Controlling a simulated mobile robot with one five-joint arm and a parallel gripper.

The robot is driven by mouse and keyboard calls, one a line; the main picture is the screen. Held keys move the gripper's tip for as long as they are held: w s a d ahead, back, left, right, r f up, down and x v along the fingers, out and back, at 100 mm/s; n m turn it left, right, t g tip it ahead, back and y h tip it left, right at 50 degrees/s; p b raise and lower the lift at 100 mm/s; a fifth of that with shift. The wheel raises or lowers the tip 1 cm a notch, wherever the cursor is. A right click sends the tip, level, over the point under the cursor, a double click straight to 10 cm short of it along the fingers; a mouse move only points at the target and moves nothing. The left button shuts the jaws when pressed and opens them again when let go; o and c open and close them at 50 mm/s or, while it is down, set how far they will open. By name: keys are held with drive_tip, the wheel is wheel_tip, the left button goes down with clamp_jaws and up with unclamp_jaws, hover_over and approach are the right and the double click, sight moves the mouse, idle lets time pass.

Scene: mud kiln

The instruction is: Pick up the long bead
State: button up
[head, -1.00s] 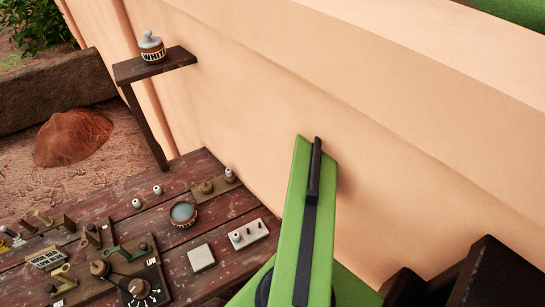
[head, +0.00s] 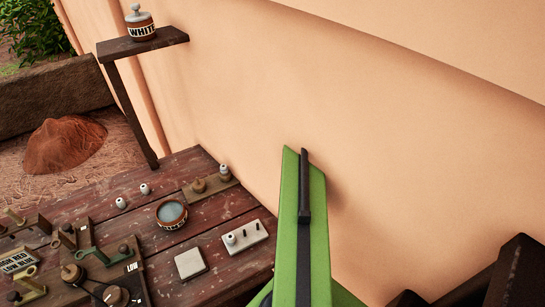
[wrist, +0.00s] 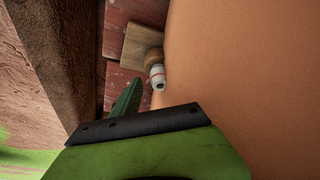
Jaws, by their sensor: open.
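A white bead with red bands (wrist: 157,76) stands on a wooden knob on a small board in the wrist view. It looks longer than the round beads. In the head view it seems to be the bead (head: 224,172) at the table's back right corner, near the wall. My gripper (wrist: 130,100) is open and empty. One green finger shows left of the bead and nearer the camera, apart from it; the other finger cannot be made out. In the head view my green arm hides the gripper's tip.
The tan wall (wrist: 240,70) rises close beside the bead. The wooden table (head: 215,210) also carries two round beads (head: 145,188), a round dish (head: 171,214), a white pegged block (head: 245,236), a pale tile (head: 191,263) and levers. A shelf (head: 142,45) holds a jar labelled WHITE.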

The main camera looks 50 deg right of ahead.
drive_tip(key=c, duration=1.1)
drive_tip(key=shift+r+p, duration=0.1)
drive_tip(key=shift+p, duration=0.2)
drive_tip(key=shift+r+p, duration=0.3)
wheel_tip(320, 180, up, 4)
drive_tip(key=p, duration=0.4)
drive_tip(key=s+d+r+p, duration=0.2)
drive_tip(key=s, duration=0.1)
drive_tip(key=s+d+r+p, duration=0.2)
drive_tip(key=s, duration=0.1)
drive_tip(key=s+d+r+p, duration=0.2)
drive_tip(key=s, duration=0.1)
drive_tip(key=shift+s+d+r, duration=0.1)
drive_tip(key=shift+s+d, duration=0.15)
drive_tip(key=shift+d, duration=0.1)
